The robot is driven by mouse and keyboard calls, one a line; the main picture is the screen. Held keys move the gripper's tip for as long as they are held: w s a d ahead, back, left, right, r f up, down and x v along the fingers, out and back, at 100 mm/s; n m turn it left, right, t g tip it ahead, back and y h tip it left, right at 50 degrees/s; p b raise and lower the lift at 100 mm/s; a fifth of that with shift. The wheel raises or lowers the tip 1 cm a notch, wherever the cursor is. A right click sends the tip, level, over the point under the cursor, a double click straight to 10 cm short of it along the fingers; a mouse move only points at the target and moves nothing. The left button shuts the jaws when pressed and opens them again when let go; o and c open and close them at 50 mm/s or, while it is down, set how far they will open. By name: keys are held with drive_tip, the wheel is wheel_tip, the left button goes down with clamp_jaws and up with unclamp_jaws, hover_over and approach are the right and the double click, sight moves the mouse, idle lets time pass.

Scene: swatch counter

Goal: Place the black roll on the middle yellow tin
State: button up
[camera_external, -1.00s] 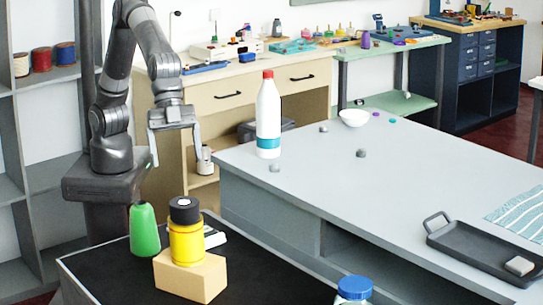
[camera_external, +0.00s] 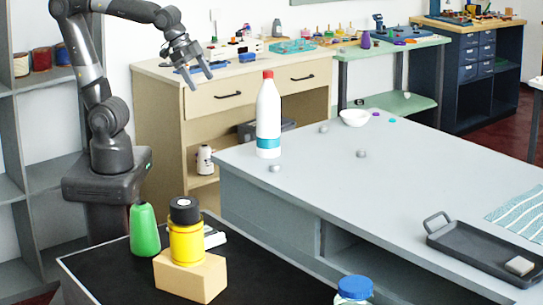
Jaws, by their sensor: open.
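The black roll (camera_external: 184,211) sits on top of a yellow tin (camera_external: 187,245), which stands upright on a tan block (camera_external: 190,277). This stack is on the black-topped surface at the front left. My gripper (camera_external: 200,84) is open and empty, raised well above the stack, in front of the beige drawer cabinet. I see only this one yellow tin clearly; other tins beside it cannot be made out.
A green cone-shaped spool (camera_external: 144,230) stands just left of the stack, and a white item (camera_external: 214,238) lies behind it. A white bottle with a red cap (camera_external: 268,115) stands on the grey counter (camera_external: 300,185). A blue-lidded jar (camera_external: 354,289) is at the front edge.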

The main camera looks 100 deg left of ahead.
drive_tip(key=s+a+f+n+y, duration=0.1)
drive_tip(key=s+a+f+n, duration=0.2)
drive_tip(key=s+a, duration=0.6)
drive_tip(key=shift+f+n, duration=0.3)
drive_tip(key=shift+f, duration=0.35)
